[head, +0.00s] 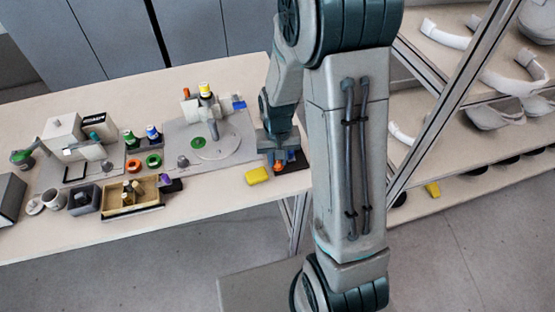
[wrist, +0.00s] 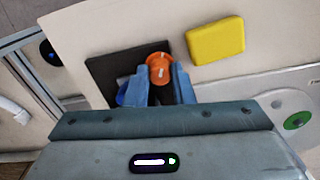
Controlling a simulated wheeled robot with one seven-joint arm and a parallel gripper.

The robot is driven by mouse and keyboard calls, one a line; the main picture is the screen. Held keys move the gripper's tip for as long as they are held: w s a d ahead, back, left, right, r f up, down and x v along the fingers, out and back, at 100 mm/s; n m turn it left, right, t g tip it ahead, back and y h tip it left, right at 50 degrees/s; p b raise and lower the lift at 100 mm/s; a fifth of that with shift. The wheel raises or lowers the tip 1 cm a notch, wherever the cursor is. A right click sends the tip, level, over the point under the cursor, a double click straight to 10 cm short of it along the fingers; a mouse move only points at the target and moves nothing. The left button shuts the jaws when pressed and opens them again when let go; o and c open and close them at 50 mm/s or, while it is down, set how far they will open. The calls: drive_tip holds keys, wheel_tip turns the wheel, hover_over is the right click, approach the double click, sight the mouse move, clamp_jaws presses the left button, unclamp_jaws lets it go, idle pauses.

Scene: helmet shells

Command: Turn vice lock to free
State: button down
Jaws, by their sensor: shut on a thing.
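The vice lock appears to be the orange knob (head: 278,167) on a dark square base (head: 297,167) at the right end of the table. In the wrist view the orange knob (wrist: 159,62) has a white mark on top and sits over the dark base (wrist: 104,74). My gripper (wrist: 160,82) points down at it with its blue fingers on either side, shut on the knob. In the head view my gripper (head: 278,148) hides part of the base. A blue part (wrist: 122,97) shows beside the left finger. The vice's jaws cannot be made out.
A yellow block (head: 257,175) lies close beside the base, near the table's front edge. A grey plate with a round disc (head: 216,146) stands to the left. Several small fixtures and a wooden tray (head: 148,208) are further left. A shelf with white shells (head: 445,35) stands right.

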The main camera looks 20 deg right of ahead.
sight(278, 161)
drive_tip(key=n+b, duration=0.1)
drive_tip(key=n, duration=0.5)
drive_tip(key=shift+n, duration=0.3)
drive_tip(key=n, duration=0.3)
drive_tip(key=shift+w+n+p, duration=0.1)
drive_tip(key=shift+n+p, duration=0.55)
drive_tip(key=shift+n, duration=1.45)
drive_tip(key=c, duration=1.2)
unclamp_jaws()
drive_tip(key=shift+d, duration=0.1)
drive_tip(key=shift+c, duration=0.2)
wheel_tip(278, 161, up, 14)
drive_tip(key=shift+p, duration=0.4)
